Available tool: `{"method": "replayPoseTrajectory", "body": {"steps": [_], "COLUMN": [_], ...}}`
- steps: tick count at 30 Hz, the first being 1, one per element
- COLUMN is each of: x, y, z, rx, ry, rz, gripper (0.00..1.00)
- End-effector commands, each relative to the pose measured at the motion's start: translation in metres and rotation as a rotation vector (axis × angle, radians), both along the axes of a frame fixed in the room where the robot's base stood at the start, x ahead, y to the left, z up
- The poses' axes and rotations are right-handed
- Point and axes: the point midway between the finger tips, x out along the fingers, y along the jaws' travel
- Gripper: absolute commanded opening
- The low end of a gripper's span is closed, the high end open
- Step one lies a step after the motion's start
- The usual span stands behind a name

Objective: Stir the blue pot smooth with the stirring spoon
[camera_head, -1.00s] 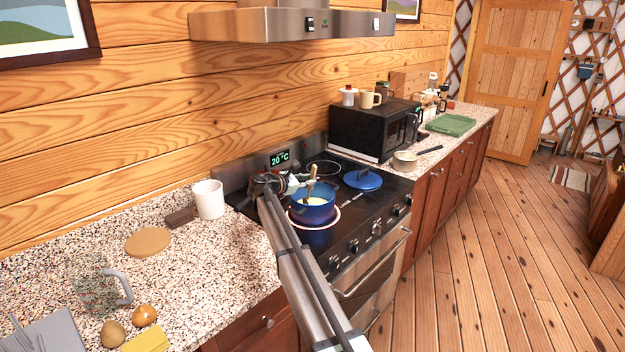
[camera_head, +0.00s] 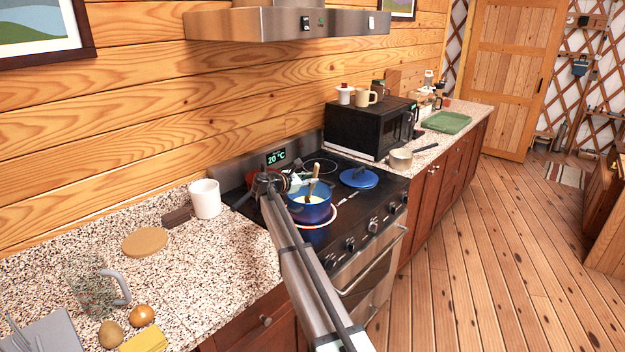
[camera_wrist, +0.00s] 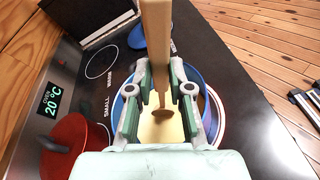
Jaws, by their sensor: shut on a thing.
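In the wrist view the blue pot (camera_wrist: 203,82) holds a pale yellow content with a brown patch around the spoon. The wooden stirring spoon (camera_head: 313,178) stands in the pot, its handle rising above the rim. In the wrist view the spoon's handle (camera_wrist: 157,40) runs up between the fingers. My gripper (camera_wrist: 160,92) is shut on the handle, over the pot. The spoon's lower end is hidden in the content.
A black microwave (camera_head: 362,130) and a small saucepan (camera_head: 400,159) are farther right.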

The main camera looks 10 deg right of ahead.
Motion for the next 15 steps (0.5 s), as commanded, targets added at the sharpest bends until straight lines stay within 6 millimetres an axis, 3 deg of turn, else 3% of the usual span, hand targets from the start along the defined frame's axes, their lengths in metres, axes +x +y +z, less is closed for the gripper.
{"method": "replayPoseTrajectory", "body": {"steps": [15], "x": [-0.0029], "y": [0.0014], "z": [0.0033], "rx": [-0.001], "ry": [0.000], "rz": [-0.001], "gripper": [0.00]}}
